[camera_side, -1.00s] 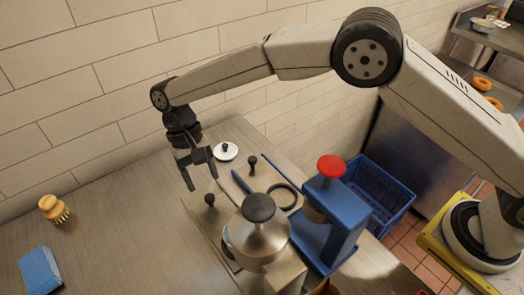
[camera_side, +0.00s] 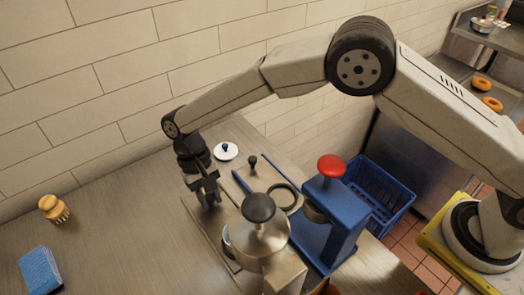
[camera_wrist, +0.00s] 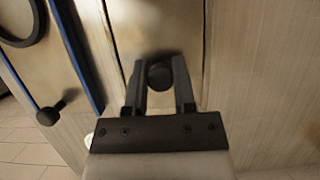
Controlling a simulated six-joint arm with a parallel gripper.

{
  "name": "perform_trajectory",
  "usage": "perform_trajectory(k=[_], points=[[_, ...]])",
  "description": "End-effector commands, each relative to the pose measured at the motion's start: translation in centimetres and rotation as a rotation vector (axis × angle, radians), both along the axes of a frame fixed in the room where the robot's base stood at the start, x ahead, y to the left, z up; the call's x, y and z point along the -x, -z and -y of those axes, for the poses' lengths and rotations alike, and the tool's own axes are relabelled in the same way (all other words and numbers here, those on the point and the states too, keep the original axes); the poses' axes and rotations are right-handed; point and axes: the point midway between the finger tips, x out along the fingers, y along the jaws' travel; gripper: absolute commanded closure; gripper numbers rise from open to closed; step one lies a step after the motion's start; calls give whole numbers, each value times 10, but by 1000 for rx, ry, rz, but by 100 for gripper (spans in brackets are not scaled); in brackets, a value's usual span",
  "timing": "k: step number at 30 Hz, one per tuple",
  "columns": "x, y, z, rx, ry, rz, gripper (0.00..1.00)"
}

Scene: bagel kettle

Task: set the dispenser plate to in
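The dispenser plate appears to be the flat metal plate (camera_wrist: 150,22) under my gripper in the wrist view, with a dark round knob (camera_wrist: 160,75) standing on it. My gripper (camera_side: 208,203) is lowered over this knob at the left of the dispenser (camera_side: 262,236), a metal body with a black top knob. In the wrist view my gripper (camera_wrist: 159,78) has one finger on each side of the knob, close to it. The fingers look apart, and I cannot make out contact. In the side view the fingers mostly hide the knob.
A blue press (camera_side: 340,215) with a red knob stands right of the dispenser. A black ring (camera_side: 287,196), another black knob (camera_side: 252,161) and a white lid (camera_side: 226,151) are behind. A brush (camera_side: 53,208) and blue sponge (camera_side: 39,270) lie left; the counter between is clear.

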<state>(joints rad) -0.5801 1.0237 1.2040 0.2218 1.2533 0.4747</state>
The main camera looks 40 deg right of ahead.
Motion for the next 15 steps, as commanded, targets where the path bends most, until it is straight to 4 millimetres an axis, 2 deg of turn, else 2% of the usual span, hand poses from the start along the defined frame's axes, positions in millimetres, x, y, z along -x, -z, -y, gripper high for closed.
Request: perform_trajectory(k=[1,2,15], points=[[0,0,0,0,0,0,94],[0,0,0,0,0,0,100],[0,0,0,0,0,0,100]])
